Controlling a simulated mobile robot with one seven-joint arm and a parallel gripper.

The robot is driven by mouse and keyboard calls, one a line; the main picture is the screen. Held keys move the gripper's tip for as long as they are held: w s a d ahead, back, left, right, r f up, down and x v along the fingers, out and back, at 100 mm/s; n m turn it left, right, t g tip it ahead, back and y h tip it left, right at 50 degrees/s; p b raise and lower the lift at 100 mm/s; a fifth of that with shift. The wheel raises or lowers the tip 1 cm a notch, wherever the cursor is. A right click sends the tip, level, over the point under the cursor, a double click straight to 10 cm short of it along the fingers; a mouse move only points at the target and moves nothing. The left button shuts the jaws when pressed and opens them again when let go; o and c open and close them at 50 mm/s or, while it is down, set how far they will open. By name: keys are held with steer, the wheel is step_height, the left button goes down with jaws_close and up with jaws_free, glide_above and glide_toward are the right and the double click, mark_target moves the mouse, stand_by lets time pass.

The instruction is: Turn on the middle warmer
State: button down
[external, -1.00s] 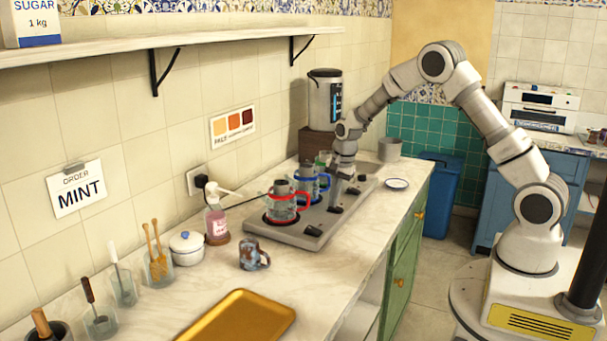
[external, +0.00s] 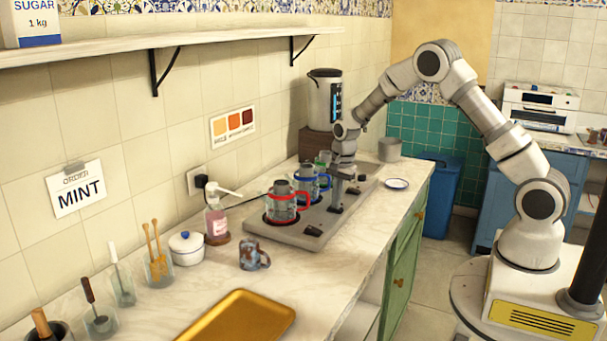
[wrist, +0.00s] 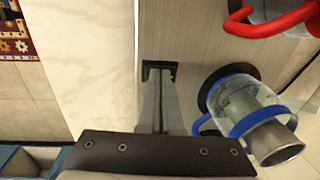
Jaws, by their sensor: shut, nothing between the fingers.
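A grey warmer plate (external: 282,235) stands on the counter with a row of glass pots on it. The middle pot has a blue band (external: 308,184), and it also shows in the wrist view (wrist: 240,105). The nearer pot has a red band (external: 281,206); part of a green-trimmed pot (external: 324,157) shows farther back. A black switch (wrist: 149,71) sits at the plate's edge beside the blue-banded pot. My gripper (wrist: 160,76) is shut and empty, its fingertips over this switch; I cannot tell if they touch it. The fingers partly hide the switch, so its setting is unclear.
Another black switch (external: 313,230) lies in front of the red-banded pot. A white saucer (external: 396,184) sits to the right of the plate. A patterned mug (external: 253,256) and a gold tray (external: 240,318) are nearer on the counter.

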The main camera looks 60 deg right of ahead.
mark_target(341, 209)
steer(key=shift+s+f, duration=0.1)
steer(key=shift+s, duration=0.2)
step_height(341, 209, up, 14)
steer(key=s+p, duration=0.2)
stand_by(0.4)
steer(key=shift+w+d+t+b, duration=0.2)
steer(key=shift+w+t+b, duration=0.2)
steer(key=shift+w+b, duration=0.15)
steer(key=f, duration=0.4)
steer(key=w+f, duration=0.1)
steer(key=f, duration=0.4)
steer(key=w+f, duration=0.1)
steer(key=f, duration=0.3)
steer(key=shift+w+f, duration=0.15)
steer(key=shift+f, duration=0.1)
